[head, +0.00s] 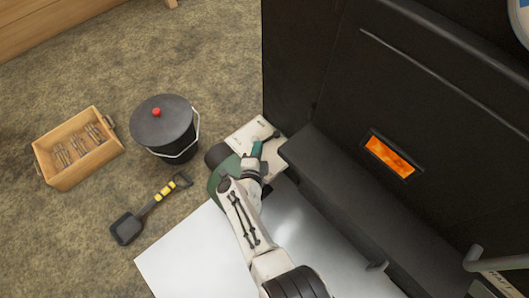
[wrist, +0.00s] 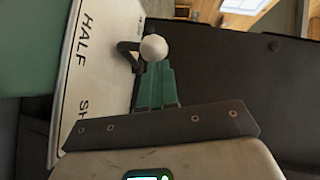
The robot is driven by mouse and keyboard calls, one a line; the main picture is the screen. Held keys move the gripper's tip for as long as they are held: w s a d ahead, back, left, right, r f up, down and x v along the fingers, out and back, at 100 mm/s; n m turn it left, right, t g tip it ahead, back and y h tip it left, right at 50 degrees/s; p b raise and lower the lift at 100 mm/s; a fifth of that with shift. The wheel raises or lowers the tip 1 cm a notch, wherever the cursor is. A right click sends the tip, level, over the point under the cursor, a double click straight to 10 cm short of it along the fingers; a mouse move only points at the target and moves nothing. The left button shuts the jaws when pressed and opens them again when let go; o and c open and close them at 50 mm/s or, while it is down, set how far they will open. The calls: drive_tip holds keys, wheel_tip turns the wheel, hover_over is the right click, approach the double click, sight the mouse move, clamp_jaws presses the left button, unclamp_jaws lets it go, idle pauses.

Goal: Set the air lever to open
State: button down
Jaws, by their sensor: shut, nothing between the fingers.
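The air lever's pale label plate (head: 247,132) sits beside the black evaporator in the head view. In the wrist view the plate (wrist: 103,60) reads "HALF", with "SH..." partly hidden below and another label too cut off to read at the top. The lever (wrist: 128,52) is a black arm with a pale ball knob (wrist: 153,47). It lies between "HALF" and the top label. My gripper (head: 257,148) is at the plate. In the wrist view my gripper's green fingers (wrist: 155,72) are shut and empty, right below the knob; I cannot tell whether they touch it.
The black evaporator (head: 330,65) has a glowing window (head: 390,156) and a ledge (head: 340,180). A lidded black bucket (head: 163,125), a wooden crate (head: 78,148) and a shovel (head: 150,210) are on the floor at left. A pale metal sheet (head: 190,255) lies before the evaporator.

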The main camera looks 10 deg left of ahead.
sight(251, 141)
drive_tip(key=a+m+h+b, duration=0.1)
drive_tip(key=f+h+b, duration=0.1)
drive_tip(key=shift+w+a+m+b, duration=0.35)
drive_tip(key=shift+w+m, duration=0.05)
drive_tip(key=h+b, duration=0.1)
drive_tip(key=a+m+b, duration=0.1)
drive_tip(key=b, duration=0.1)
drive_tip(key=w+h+b, duration=0.1)
drive_tip(key=shift+w+a+m+g+h+b, duration=0.1)
drive_tip(key=shift+a+m+g+h+b, duration=0.2)
drive_tip(key=shift+m, duration=0.1)
drive_tip(key=shift+w+a+r+b, duration=0.2)
drive_tip(key=shift+w+a+b, duration=0.25)
drive_tip(key=shift+w+b, duration=0.25)
drive_tip(key=shift+w+a+r+b, duration=0.2)
drive_tip(key=shift+w+a+b, duration=0.25)
drive_tip(key=shift+b, duration=0.35)
drive_tip(key=shift+r, duration=0.1)
